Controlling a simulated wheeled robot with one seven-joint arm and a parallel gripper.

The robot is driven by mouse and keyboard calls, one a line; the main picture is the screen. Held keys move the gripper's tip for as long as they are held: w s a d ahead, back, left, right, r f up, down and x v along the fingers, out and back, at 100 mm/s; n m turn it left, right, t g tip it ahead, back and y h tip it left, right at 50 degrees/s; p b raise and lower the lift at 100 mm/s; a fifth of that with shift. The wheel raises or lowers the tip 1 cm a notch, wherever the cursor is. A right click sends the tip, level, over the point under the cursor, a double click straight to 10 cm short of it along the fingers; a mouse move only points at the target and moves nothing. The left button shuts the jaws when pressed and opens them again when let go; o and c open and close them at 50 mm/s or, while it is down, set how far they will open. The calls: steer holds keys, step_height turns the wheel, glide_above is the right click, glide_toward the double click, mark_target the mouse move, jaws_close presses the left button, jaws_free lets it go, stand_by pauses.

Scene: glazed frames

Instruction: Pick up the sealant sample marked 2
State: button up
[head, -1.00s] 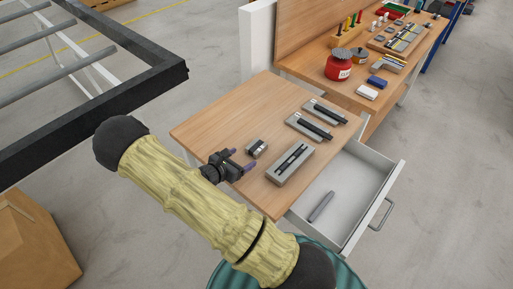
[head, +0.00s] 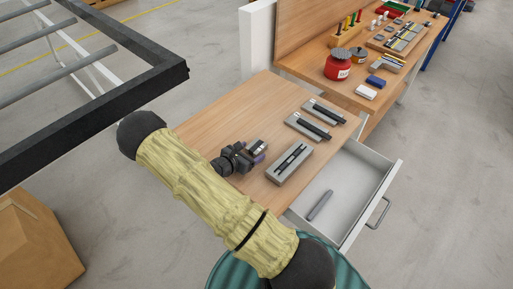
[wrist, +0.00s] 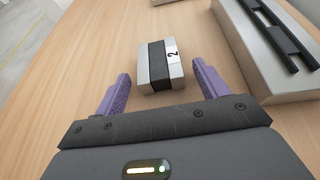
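The sealant sample marked 2 (wrist: 158,66) is a small grey block with a black band and a white label reading 2. It lies on the wooden table, and in the head view (head: 259,145) it is partly hidden by my gripper. My gripper (wrist: 160,88) is open, with purple fingers apart. In the wrist view the block lies just ahead of the fingertips, between their lines, and the fingers are not closed on it. In the head view my gripper (head: 256,158) is low over the table beside the block.
A grey holder with a black bar (head: 289,163) stands close to the right of the block. Two similar holders (head: 308,127) lie farther back. An open drawer (head: 350,205) holds a grey rod (head: 320,205). The table's left part is clear.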

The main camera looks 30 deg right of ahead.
steer(key=c, duration=1)
steer(key=shift+c, duration=0.2)
step_height(320, 180, up, 10)
steer(key=b, duration=0.2)
